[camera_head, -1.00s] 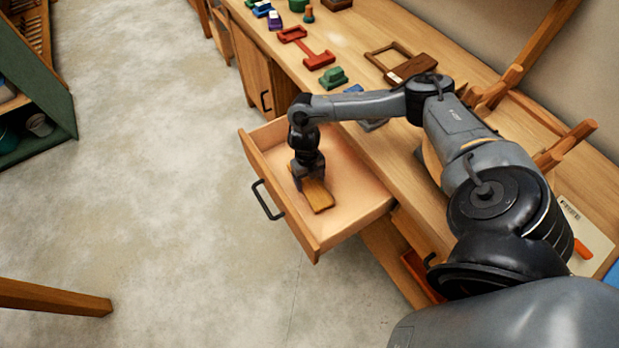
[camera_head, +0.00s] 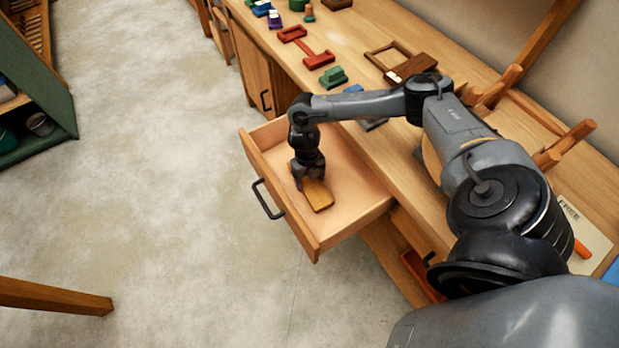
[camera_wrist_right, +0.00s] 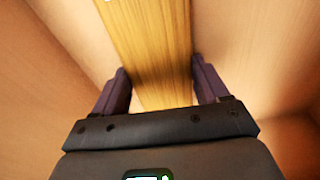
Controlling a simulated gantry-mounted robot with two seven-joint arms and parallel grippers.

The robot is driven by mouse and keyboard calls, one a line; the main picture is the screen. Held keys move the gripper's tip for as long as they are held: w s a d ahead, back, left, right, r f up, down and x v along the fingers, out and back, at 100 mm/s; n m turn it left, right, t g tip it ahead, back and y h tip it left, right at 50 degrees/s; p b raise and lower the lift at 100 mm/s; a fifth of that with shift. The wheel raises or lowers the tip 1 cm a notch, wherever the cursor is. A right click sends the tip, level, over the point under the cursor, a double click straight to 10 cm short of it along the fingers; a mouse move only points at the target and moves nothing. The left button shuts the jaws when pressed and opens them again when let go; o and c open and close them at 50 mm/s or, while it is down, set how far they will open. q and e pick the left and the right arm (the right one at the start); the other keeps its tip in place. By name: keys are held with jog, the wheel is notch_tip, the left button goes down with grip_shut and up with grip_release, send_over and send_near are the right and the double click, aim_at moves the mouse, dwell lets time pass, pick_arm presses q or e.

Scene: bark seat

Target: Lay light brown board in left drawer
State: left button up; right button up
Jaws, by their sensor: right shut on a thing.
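The light brown board (camera_head: 318,196) is inside the open left drawer (camera_head: 352,200), low near the drawer's floor. I cannot tell whether it rests fully on the floor. My right gripper (camera_head: 308,180) reaches down into the drawer and is shut on the board. In the right wrist view the board (camera_wrist_right: 150,45) runs away between the two dark fingers of the gripper (camera_wrist_right: 163,88). The near end of the board is partly hidden by the gripper. My left gripper is not in view.
The drawer's front panel with a black handle (camera_head: 268,199) faces the open concrete floor (camera_head: 170,190). Behind it is the workbench (camera_head: 262,32), with red clamps (camera_head: 318,60), a green block (camera_head: 333,77) and a dark brown wooden piece (camera_head: 412,67). A second, lower drawer (camera_head: 418,270) is slightly open.

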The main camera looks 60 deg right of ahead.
jog(key=shift+f, duration=0.3)
jog(key=o, duration=1.2)
jog(key=shift+r, duration=0.15)
jog(key=shift+r+p, duration=0.7)
notch_tip(320, 180, up, 5)
jog(key=p, duration=0.5)
jog(key=shift+r, duration=0.2)
